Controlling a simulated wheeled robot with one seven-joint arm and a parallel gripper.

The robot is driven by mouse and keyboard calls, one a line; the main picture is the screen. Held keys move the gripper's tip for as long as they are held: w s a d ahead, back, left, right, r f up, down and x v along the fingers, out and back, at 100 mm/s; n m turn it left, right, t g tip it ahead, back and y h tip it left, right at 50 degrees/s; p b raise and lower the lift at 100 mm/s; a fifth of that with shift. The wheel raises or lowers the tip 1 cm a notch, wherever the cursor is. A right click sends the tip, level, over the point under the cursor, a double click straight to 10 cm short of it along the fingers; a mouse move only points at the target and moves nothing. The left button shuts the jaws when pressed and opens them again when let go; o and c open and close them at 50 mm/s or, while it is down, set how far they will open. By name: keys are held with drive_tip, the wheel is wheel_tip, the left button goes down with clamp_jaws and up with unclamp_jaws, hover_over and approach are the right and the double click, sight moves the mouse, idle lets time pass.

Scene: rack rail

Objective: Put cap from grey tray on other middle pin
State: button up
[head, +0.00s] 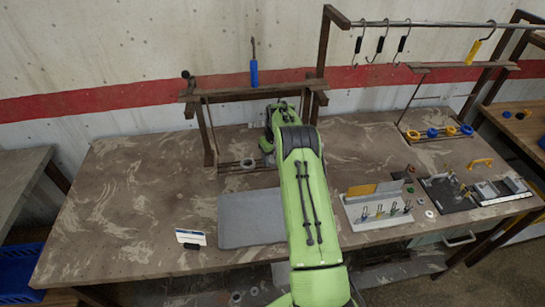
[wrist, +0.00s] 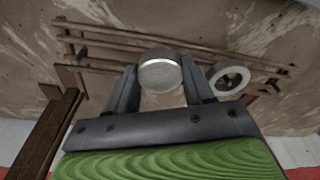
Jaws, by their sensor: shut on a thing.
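My gripper (wrist: 160,80) is shut on a round silvery cap (wrist: 160,74), which sits between its two fingertips in the wrist view. In the head view my arm reaches to the back of the table, and the cap cannot be made out there. Beyond the cap, the wrist view shows a low brown rack of rails (wrist: 100,37) with a pale ring (wrist: 229,80) on it, apart from the cap. This ring also shows in the head view (head: 248,164). A flat grey tray (head: 250,220) lies left of my arm, with no cap visible on it. No middle pin is clearly visible.
A raised wooden shelf (head: 225,95) stands over the rack, its posts close to my gripper. At right are a pale pin fixture (head: 377,222), a dark tray (head: 448,200) and a rack with blue and yellow rings (head: 433,133). The table's left side is mostly clear.

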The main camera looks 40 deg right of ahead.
idle(0.3)
drive_tip(key=o, duration=1.1)
wheel_tip(320, 180, up, 16)
drive_tip(key=s, duration=0.3)
drive_tip(key=s+a+r+t, duration=0.1)
drive_tip(key=s+a+r, duration=0.3)
drive_tip(key=a+r, duration=0.6)
drive_tip(key=s+a+r+t, duration=0.1)
drive_tip(key=s+a+r, duration=0.2)
drive_tip(key=s+a, duration=0.4)
drive_tip(key=s+a+r+t, duration=0.1)
drive_tip(key=s+a+r, duration=0.35)
drive_tip(key=s, duration=0.45)
drive_tip(key=s+a+f, duration=0.2)
drive_tip(key=s+f, duration=0.1)
drive_tip(key=s, duration=0.3)
drive_tip(key=s+a+f, duration=0.2)
drive_tip(key=s+f, duration=0.1)
drive_tip(key=s, duration=0.3)
drive_tip(key=shift+s+a+n+t, duration=0.25)
drive_tip(key=shift+a+n+t, duration=0.05)
drive_tip(key=shift+t, duration=0.1)
